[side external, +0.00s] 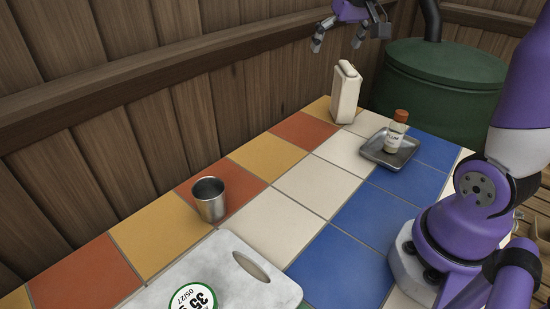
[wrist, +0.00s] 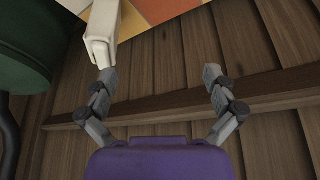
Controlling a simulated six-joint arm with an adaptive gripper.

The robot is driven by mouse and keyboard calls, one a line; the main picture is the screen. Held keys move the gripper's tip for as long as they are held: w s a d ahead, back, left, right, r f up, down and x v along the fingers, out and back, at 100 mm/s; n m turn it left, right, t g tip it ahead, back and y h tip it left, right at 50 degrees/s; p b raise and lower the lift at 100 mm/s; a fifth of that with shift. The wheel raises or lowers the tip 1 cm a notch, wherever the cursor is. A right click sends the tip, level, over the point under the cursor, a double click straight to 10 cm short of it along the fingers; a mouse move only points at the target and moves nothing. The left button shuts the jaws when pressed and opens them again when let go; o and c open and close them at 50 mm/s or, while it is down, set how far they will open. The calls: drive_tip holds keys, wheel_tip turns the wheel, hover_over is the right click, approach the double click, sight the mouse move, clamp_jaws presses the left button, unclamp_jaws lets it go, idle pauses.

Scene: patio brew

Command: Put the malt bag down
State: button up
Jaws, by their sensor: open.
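The malt bag (side external: 346,92) is a cream, narrow upright packet with a folded top. It stands on the far end of the tiled table, close to the wooden wall. In the wrist view the malt bag (wrist: 99,27) shows at the upper left, by the left fingertip. My gripper (side external: 337,44) is above the bag in the side view, with its fingers spread and nothing between them. In the wrist view my gripper (wrist: 157,72) is open and empty, with wooden boards behind it. The bag is outside the space between the fingers.
A metal tray (side external: 372,157) holding a small bottle (side external: 395,134) with an orange cap is right of the bag. A metal cup (side external: 209,200) and a pale board (side external: 205,260) are nearer. A green barrel (side external: 440,80) stands beyond the table. The middle tiles are clear.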

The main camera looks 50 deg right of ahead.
drive_tip(key=s+a+f+n+y, duration=0.1)
drive_tip(key=s+a+f+n, duration=0.1)
drive_tip(key=s+a, duration=0.4)
drive_tip(key=s+a+f+n+t+y, duration=0.1)
drive_tip(key=s+a+f+n, duration=0.2)
drive_tip(key=s+a, duration=0.3)
drive_tip(key=a+f, duration=0.1)
drive_tip(key=a, duration=0.2)
drive_tip(key=shift+a+f+n, duration=0.15)
drive_tip(key=shift+a+n, duration=0.05)
drive_tip(key=shift+n, duration=0.1)
